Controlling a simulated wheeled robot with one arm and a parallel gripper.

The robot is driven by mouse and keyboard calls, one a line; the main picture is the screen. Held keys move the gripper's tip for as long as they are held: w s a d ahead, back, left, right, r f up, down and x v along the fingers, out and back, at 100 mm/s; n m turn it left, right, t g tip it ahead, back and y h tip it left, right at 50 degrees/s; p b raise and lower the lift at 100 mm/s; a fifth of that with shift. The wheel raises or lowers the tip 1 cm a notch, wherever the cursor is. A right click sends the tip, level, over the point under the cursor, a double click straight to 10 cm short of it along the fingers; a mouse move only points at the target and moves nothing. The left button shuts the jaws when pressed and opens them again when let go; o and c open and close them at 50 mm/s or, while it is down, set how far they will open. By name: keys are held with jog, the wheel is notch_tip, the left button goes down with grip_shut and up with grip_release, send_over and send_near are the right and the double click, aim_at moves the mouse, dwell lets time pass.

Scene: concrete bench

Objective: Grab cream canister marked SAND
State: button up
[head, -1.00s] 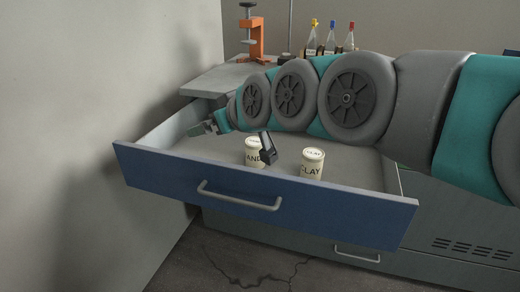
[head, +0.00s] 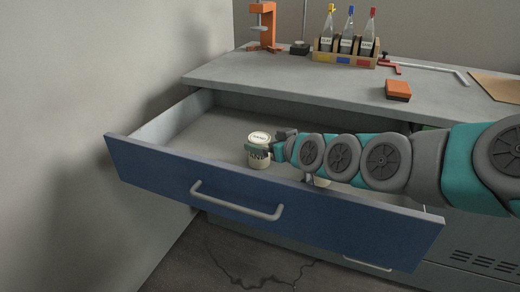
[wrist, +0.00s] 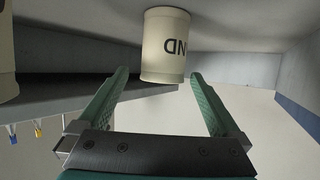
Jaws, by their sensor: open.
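The cream canister marked SAND (head: 259,137) stands upright in the open drawer, its label partly covered by a green finger of my gripper (head: 268,148) in the head view. In the wrist view the same canister (wrist: 165,45) appears upside down with the letters "ND" showing. It sits between and just beyond the tips of my open gripper (wrist: 159,76), with a gap visible on each side. A second cream canister (head: 322,182) is mostly hidden behind my arm; part of it shows at the left edge of the wrist view (wrist: 8,60).
The blue-fronted drawer (head: 150,180) has walls around the canisters and free floor to the left. On the bench top (head: 300,85) are an orange clamp (head: 266,25), a wooden rack of bottles (head: 345,58) and an orange block (head: 398,90).

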jog(key=shift+p+x, duration=0.65)
jog(key=shift+x, duration=2.75)
jog(key=shift+s+a+r, duration=0.1)
jog(key=shift+c, duration=0.2)
grip_shut()
